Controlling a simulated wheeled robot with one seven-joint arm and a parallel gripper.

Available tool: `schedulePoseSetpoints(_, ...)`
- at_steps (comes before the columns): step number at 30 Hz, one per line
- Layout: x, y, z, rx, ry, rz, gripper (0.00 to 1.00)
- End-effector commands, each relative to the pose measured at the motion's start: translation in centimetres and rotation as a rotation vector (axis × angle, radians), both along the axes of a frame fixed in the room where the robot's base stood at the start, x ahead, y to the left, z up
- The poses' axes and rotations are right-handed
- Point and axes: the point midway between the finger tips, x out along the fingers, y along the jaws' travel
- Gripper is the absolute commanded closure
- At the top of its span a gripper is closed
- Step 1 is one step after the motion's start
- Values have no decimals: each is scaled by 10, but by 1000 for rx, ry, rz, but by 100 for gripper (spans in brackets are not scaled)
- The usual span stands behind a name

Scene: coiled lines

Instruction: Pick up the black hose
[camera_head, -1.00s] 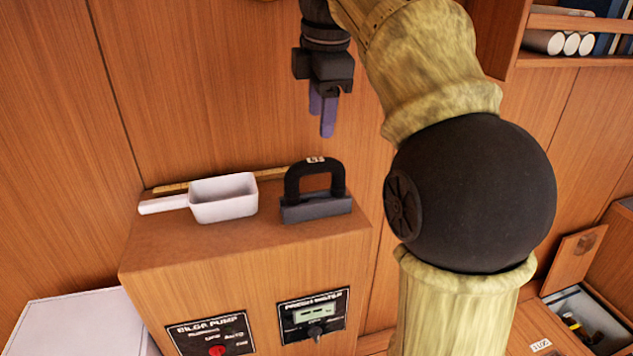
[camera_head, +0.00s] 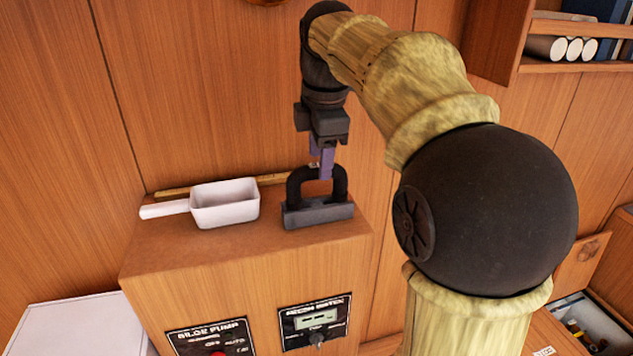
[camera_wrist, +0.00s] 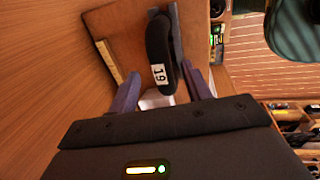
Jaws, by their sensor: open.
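The black hose (camera_head: 294,190) is an upright arch on a dark grey base (camera_head: 318,213), on top of the wooden cabinet (camera_head: 245,245). In the wrist view the hose (camera_wrist: 157,45) shows a white tag marked 19 and lies between the fingers. My gripper (camera_head: 324,172) points down at the top of the arch, its purple fingers overlapping it in the head view. In the wrist view my gripper (camera_wrist: 160,88) is open, with a finger on each side of the hose and visible gaps. The fingers hide part of the arch in the head view.
A white scoop (camera_head: 225,203) lies on the cabinet left of the hose. A thin wooden strip (camera_head: 273,179) runs along the back, near the wooden wall (camera_head: 200,80). A shelf with white rolls (camera_head: 562,48) is at upper right.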

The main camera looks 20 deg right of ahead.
Motion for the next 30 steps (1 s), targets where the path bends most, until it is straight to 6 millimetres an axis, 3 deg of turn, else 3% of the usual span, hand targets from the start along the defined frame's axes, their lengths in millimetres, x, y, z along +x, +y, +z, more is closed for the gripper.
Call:
schedulePoseSetpoints(9, 5, 0, -37, 0, 1, 0, 51)
schedulePoseSetpoints(25, 5, 2, -38, 0, 0, 5, 51)
schedulePoseSetpoints(26, 5, 2, -38, 0, 0, 5, 53)
schedulePoseSetpoints(30, 5, 2, -38, 0, 0, 4, 81)
